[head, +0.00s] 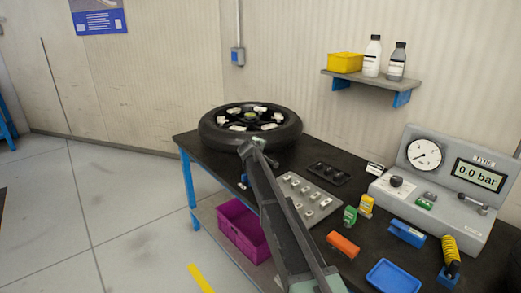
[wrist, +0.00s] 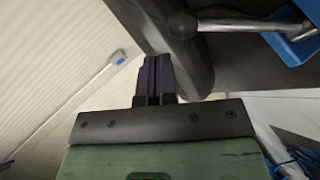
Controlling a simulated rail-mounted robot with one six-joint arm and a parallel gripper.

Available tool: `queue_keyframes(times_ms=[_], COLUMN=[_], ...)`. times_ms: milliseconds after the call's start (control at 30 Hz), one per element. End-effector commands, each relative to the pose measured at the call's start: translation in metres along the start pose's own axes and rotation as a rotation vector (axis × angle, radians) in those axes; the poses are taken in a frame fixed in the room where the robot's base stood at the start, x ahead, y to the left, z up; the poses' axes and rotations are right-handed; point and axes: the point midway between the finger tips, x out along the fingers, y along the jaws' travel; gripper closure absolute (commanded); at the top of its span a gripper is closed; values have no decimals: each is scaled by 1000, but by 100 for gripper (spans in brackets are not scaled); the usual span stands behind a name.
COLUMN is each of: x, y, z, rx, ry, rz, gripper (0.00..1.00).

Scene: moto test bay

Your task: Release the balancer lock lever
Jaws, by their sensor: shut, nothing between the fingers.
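The balancer lock lever (wrist: 240,26) shows in the wrist view as a metal rod with a dark round knob, running right to a blue mount (wrist: 296,42). My gripper (wrist: 158,60) is shut and empty, its dark purple fingers together, below and left of the knob. A gap shows in the picture between fingertips and knob; I cannot tell the depth. The black wheel (head: 214,133) lies flat on the bench's far left in the head view. My arm covers the area in front of it, and the lever cannot be made out clearly there.
The dark bench (head: 195,146) holds a grey tray of small parts (head: 316,192), a blue tray (head: 393,277), an orange block (head: 343,244) and a gauge unit (head: 445,200) at right. A magenta crate (head: 240,225) sits below. Open floor lies left.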

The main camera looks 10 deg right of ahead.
Motion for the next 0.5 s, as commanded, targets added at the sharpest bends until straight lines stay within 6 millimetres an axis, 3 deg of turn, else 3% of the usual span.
queue_keyframes(times_ms=[100, 300, 500], x=[-27, -77, -109], y=[16, 30, 36], z=[-14, -11, -10], rx=[0, -1, -1], ry=[2, 3, 3], rz=[1, 1, 1], gripper=[100, 100, 100])
